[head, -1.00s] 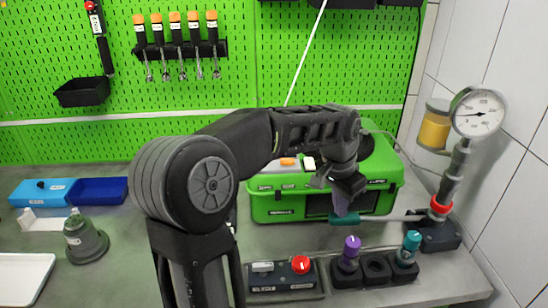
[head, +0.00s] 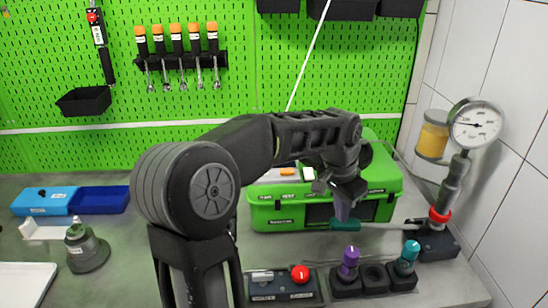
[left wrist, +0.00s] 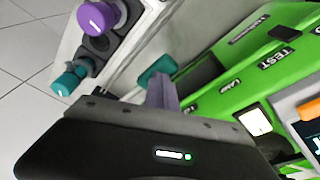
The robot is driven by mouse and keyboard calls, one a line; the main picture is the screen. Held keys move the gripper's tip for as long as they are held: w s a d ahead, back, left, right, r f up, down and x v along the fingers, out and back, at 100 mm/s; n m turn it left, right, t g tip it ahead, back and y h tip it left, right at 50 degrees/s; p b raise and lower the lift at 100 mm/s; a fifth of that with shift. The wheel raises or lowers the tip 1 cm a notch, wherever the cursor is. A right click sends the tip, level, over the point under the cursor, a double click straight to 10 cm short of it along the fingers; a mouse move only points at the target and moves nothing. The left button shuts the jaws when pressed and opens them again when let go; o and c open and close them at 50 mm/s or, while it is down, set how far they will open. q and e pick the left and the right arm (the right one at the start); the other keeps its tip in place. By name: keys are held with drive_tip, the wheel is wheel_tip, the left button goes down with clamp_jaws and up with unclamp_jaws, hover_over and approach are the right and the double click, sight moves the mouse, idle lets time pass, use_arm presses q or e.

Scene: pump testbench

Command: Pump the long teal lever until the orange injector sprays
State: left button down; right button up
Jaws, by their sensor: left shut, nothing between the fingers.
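The long teal lever (head: 345,224) lies nearly level in front of the green case, its thin grey rod running right to the pump (head: 436,240). My left gripper (head: 342,211) is shut and empty, fingers pointing down at the teal grip. Its tips overlap the grip in the head view; whether they touch it I cannot tell. In the left wrist view the teal grip (left wrist: 158,68) shows just beyond the shut fingers (left wrist: 162,88). Several orange-capped tools (head: 176,30) hang on the pegboard; I cannot tell which is the injector, and no spray shows. My right gripper is out of view.
A pressure gauge (head: 475,124) tops the pump, with an amber reservoir (head: 432,140) beside it. The green case (head: 275,215) stands behind the lever. Purple (head: 348,262) and teal (head: 405,262) knobs and a red-button box (head: 284,290) sit in front.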

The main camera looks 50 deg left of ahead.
use_arm(q)
drive_tip(key=shift+w+r+p, duration=0.1)
drive_tip(key=shift+r+p, duration=0.7)
drive_tip(key=shift+r, duration=0.55)
